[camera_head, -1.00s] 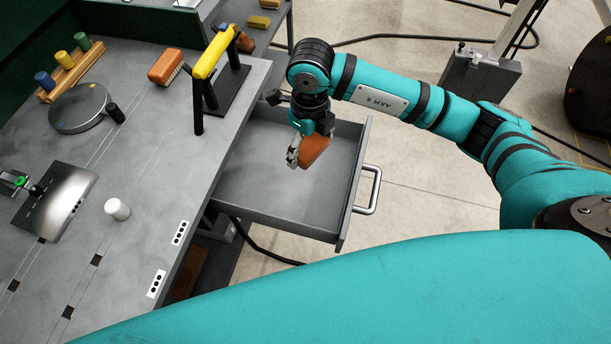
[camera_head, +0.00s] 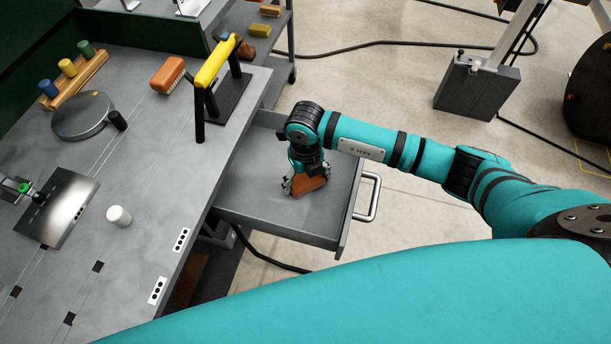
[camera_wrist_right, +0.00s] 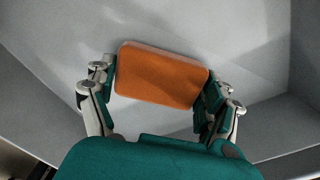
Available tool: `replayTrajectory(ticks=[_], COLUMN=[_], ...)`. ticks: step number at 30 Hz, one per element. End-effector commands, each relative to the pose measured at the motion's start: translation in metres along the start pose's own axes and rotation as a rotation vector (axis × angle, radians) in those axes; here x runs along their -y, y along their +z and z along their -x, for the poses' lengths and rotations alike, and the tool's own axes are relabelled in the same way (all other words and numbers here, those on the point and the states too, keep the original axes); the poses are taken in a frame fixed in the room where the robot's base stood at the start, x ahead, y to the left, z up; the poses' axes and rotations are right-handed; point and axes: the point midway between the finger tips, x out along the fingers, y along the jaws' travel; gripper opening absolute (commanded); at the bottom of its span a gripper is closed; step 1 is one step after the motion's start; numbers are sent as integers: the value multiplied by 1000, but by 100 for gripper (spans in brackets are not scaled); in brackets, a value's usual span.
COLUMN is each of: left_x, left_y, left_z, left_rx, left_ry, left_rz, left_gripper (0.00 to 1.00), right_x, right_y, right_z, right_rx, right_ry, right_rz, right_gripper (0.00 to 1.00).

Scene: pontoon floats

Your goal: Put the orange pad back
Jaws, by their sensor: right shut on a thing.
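The orange pad (camera_head: 309,187) is between the fingers of my right gripper (camera_head: 305,184). In the right wrist view the pad (camera_wrist_right: 162,75) lies across between the two fingers of the gripper (camera_wrist_right: 160,92), which press its short ends. The pad is inside the open grey drawer (camera_head: 290,226), low over its floor. I cannot tell whether it touches the floor. The drawer is pulled out from under the workbench, and its floor around the pad looks empty. My left gripper does not show clearly in any view.
The drawer has a front handle (camera_head: 370,197). On the workbench (camera_head: 150,180) stand a yellow-handled black frame (camera_head: 217,63), an orange brush (camera_head: 167,75), a round grey disc (camera_head: 82,115), a metal plate (camera_head: 60,208) and a white cylinder (camera_head: 119,215). Cables lie on the floor.

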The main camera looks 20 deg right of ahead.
Motion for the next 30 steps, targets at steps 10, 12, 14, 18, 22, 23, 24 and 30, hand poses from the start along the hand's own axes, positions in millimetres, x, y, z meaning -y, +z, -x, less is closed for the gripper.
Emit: replayTrajectory(ticks=[10, 12, 14, 18, 22, 23, 24, 30], left_x=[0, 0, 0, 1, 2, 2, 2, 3], left_y=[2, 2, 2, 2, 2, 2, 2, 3], left_z=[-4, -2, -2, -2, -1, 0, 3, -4], left_rx=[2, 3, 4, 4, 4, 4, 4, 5], left_ry=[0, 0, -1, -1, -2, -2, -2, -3], left_rz=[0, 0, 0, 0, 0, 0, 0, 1], left_gripper=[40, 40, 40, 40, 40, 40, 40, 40], right_x=[0, 0, 0, 0, 0, 0, 0, 0], right_y=[1, 1, 1, 1, 1, 1, 1, 2], right_z=[-5, -4, -4, -4, -2, -1, 2, 29], right_rx=[2, 2, 2, 2, 2, 2, 2, 8], right_ry=[0, 0, 0, 0, 0, 0, 0, 1], right_rz=[0, 0, 0, 0, 0, 0, 0, 2], right_gripper=[54, 92, 100, 100, 100, 100, 100, 100])
